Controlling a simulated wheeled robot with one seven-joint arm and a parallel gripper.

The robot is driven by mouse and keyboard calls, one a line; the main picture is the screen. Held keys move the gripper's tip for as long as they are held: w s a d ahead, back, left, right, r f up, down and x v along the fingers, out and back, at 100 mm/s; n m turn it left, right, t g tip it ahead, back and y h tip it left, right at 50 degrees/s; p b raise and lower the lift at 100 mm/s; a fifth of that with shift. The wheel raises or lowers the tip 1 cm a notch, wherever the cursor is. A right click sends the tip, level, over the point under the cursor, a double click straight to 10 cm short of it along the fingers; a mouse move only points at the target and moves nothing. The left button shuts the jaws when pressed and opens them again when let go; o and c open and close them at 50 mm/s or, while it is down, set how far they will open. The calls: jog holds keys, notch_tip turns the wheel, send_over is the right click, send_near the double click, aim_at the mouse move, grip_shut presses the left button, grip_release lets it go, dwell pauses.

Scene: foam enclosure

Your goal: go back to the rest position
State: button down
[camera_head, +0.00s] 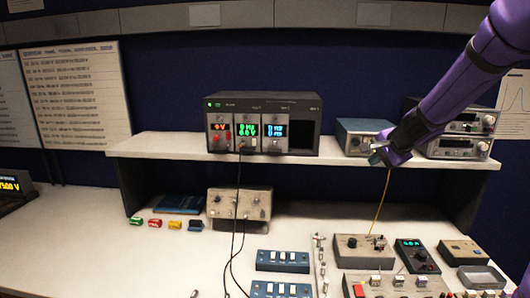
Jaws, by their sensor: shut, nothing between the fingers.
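My gripper (377,157) is at the end of my purple arm, which reaches in from the upper right. It shows in front of the shelf's right part, near a small blue-grey box (360,133). The fingers are small in this view, and they look closed with nothing held. A thin yellow cable (381,205) shows below the gripper and runs down to a grey box (362,248) on the bench; it does not appear gripped.
A black instrument (262,100) with lit displays stands on the white shelf (170,147). Stacked grey units (460,147) stand right of my gripper. Dark cables hang to the bench (90,245). Switch boxes (283,261) and small devices crowd the front right. The bench's left is mostly clear.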

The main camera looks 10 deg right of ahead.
jog(key=s+a+r+n+g, duration=0.1)
jog(key=s+a+r+n, duration=0.3)
jog(key=s+a, duration=0.3)
jog(key=s+a+r+n+g, duration=0.1)
jog(key=s+a+r+n, duration=0.3)
jog(key=s+a, duration=0.3)
jog(key=s+n+g+h, duration=0.1)
jog(key=s+n, duration=0.5)
jog(key=s, duration=1.2)
jog(key=shift+s+a, duration=0.15)
jog(key=shift+s, duration=0.1)
